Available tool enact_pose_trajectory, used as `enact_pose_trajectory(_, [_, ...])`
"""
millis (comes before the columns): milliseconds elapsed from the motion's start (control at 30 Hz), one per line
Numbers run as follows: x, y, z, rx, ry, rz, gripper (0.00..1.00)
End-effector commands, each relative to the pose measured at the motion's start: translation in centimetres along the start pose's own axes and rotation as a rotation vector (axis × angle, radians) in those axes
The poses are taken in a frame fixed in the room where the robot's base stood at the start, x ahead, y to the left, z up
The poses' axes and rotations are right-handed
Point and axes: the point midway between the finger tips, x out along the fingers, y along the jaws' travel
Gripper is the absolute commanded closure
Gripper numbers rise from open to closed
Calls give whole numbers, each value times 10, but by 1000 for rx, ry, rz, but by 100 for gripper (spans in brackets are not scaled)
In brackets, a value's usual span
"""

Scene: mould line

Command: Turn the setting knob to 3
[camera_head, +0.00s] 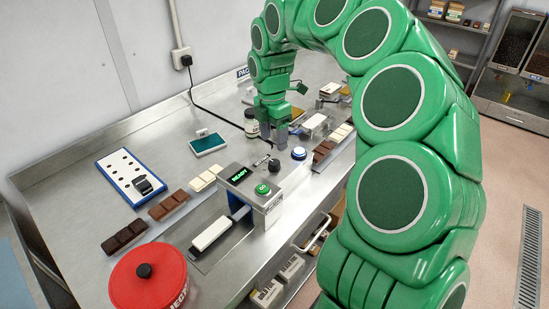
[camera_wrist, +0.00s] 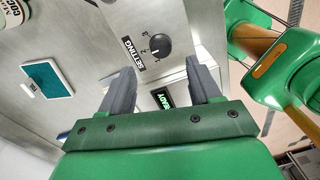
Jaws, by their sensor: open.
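The black setting knob (camera_wrist: 161,45) sits on the grey panel of the machine in the wrist view, beside the word SETTING and small numerals. In the head view the knob (camera_head: 274,165) shows on top of the machine (camera_head: 273,200), just below my gripper (camera_head: 275,137). My gripper is open and empty. In the wrist view its two grey fingers (camera_wrist: 160,67) stand wide apart, with the knob between and beyond their tips, not touched.
The machine has a lit READY display (camera_head: 240,175) and a green GO button (camera_head: 262,188).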

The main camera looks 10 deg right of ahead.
Motion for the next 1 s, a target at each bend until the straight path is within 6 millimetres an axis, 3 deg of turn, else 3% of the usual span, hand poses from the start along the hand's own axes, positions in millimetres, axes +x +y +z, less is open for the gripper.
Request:
enact_pose_trajectory(267, [21, -2, 0, -1, 2, -6, 37])
enact_pose_trajectory(633, [70, -1, 0, 0, 2, -3, 37])
enact_pose_trajectory(1000, [77, 0, 0, 1, 1, 0, 37])
